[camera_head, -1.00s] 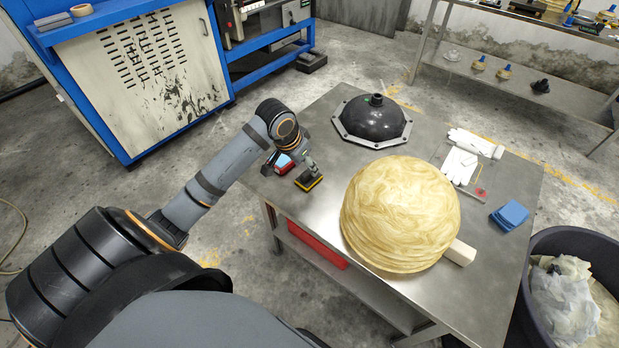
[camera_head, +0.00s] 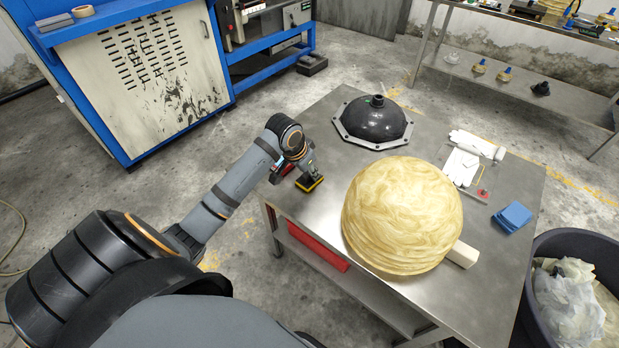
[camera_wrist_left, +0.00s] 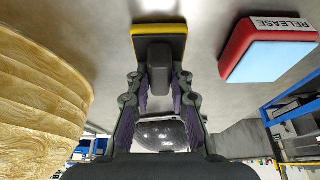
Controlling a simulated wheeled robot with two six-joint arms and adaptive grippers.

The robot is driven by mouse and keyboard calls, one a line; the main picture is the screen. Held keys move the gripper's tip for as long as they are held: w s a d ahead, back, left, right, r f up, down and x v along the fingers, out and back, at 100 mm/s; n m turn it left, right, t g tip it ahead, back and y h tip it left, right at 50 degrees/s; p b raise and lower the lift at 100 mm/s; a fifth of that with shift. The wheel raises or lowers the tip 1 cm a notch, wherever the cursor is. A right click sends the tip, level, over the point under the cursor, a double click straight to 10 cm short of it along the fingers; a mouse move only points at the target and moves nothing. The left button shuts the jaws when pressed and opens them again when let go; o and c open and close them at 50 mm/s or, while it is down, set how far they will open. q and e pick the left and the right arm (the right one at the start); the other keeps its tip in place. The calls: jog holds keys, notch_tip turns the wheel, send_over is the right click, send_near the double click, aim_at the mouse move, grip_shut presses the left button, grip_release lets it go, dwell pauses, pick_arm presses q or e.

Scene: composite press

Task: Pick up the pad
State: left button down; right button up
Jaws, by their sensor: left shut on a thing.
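The pad (camera_head: 309,184), a dark block with a yellow edge and an upright grey grip, is near the left edge of the steel table. In the left wrist view, its yellow edge shows at the top and its dark grip (camera_wrist_left: 159,66) is between my fingers. My left gripper (camera_head: 310,171) is shut on this grip from above. The pad looks to be at the tabletop; I cannot tell whether it touches it. My right gripper is not in view.
A red container marked RELEASE (camera_wrist_left: 268,50) stands close beside the gripper. A large tan layered dome (camera_head: 402,215) is to the right, a black flanged dome (camera_head: 376,122) behind.

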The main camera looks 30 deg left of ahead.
pick_arm(q)
notch_tip(320, 180, up, 10)
jog(key=shift+p, duration=0.8)
jog(key=c, duration=1.8)
grip_release()
grip_shut()
